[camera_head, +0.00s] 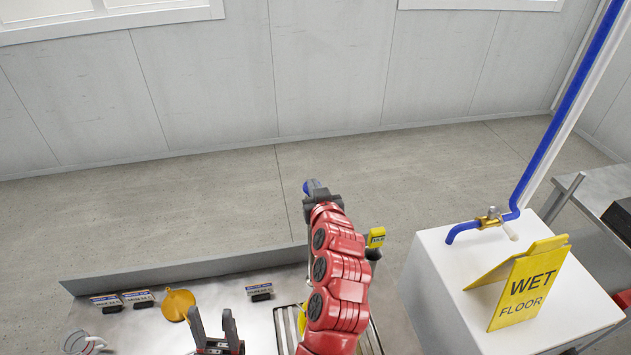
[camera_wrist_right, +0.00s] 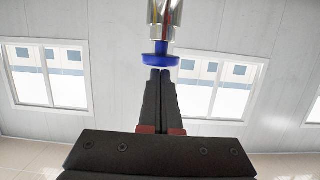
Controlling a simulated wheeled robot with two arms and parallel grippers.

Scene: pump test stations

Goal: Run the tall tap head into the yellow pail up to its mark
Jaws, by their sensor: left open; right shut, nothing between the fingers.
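The tall tap head shows in the right wrist view as a chrome body with a blue round part (camera_wrist_right: 160,60) at its lower end. My right gripper (camera_wrist_right: 160,73) is shut and empty, its tips right at that blue part; I cannot tell if they touch. In the head view the right gripper (camera_head: 316,188) is at the far end of my red arm, with a bit of blue (camera_head: 306,187) beside it. A yellow sliver (camera_head: 302,319), possibly the yellow pail, shows over a slatted grate; my arm hides the rest, and no mark is visible. My left gripper (camera_head: 216,322) is open and empty over the bench.
An orange funnel (camera_head: 178,305) and several small labelled blocks (camera_head: 260,291) stand along the bench's back. A yellow tag (camera_head: 376,238) shows right of my arm. At right, a white cabinet (camera_head: 440,295) carries a brass-valved blue pipe (camera_head: 489,219) and a WET FLOOR sign (camera_head: 526,290).

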